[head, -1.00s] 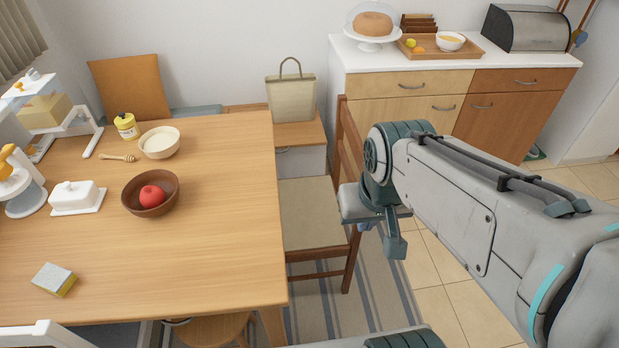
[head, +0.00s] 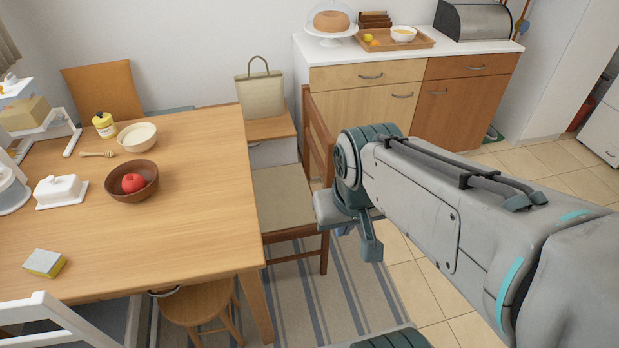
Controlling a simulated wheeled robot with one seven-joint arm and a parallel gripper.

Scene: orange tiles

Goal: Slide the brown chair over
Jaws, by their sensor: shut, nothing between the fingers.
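The brown chair (head: 283,195) stands at the right side of the wooden table (head: 190,215), its beige seat partly at the table's edge. Its wooden back (head: 318,135) is on the right, facing my arm. My gripper (head: 362,232) hangs low beside the outer right side of the chair back. It is shut with nothing held. My wrist overlaps part of the chair back, and I cannot tell whether the gripper touches the chair.
A counter (head: 405,95) is at the back right. A stool (head: 198,303) is under the table's near edge. A striped rug (head: 335,300) lies below; tiled floor is open at right.

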